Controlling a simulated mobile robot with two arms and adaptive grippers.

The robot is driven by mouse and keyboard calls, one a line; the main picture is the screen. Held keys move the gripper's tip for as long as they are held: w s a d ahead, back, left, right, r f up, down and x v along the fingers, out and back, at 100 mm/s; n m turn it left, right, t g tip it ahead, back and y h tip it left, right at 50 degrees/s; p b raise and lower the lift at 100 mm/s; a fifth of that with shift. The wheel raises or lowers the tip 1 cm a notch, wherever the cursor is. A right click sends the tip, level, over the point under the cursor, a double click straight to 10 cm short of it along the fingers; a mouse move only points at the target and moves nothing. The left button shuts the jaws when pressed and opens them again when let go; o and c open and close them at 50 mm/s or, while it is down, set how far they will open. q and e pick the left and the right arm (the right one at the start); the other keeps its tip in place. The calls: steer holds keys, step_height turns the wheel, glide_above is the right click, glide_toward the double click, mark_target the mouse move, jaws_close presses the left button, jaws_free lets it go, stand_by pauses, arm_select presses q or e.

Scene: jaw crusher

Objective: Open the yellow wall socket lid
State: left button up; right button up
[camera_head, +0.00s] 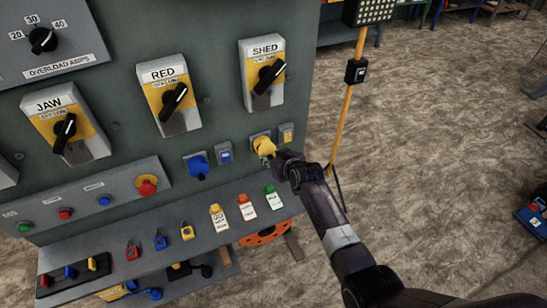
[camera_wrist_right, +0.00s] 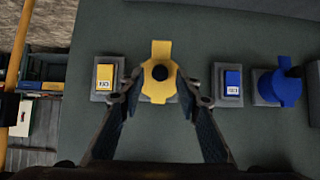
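The yellow wall socket (camera_head: 264,145) sits on the grey-green panel, below the SHED switch. In the right wrist view the yellow socket (camera_wrist_right: 159,91) shows a rounded yellow face with a dark round spot and a tab at the top. I cannot tell clearly how far its lid stands open. My right gripper (camera_head: 279,156) is close in front of the socket. In the right wrist view its two fingers (camera_wrist_right: 160,88) are spread apart, one on each side of the socket, with nothing clamped between them. My left gripper is not in view.
A small yellow switch (camera_wrist_right: 104,78) and a blue switch (camera_wrist_right: 231,81) flank the socket closely. A blue socket (camera_head: 198,166) is further left on the panel. A sloped ledge with tagged coloured padlocks (camera_head: 218,214) lies below. A yellow post (camera_head: 346,105) stands to the right.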

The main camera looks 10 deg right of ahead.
steer(key=shift+s, duration=0.1)
steer(key=v, duration=1.2)
steer(key=shift+f, duration=0.1)
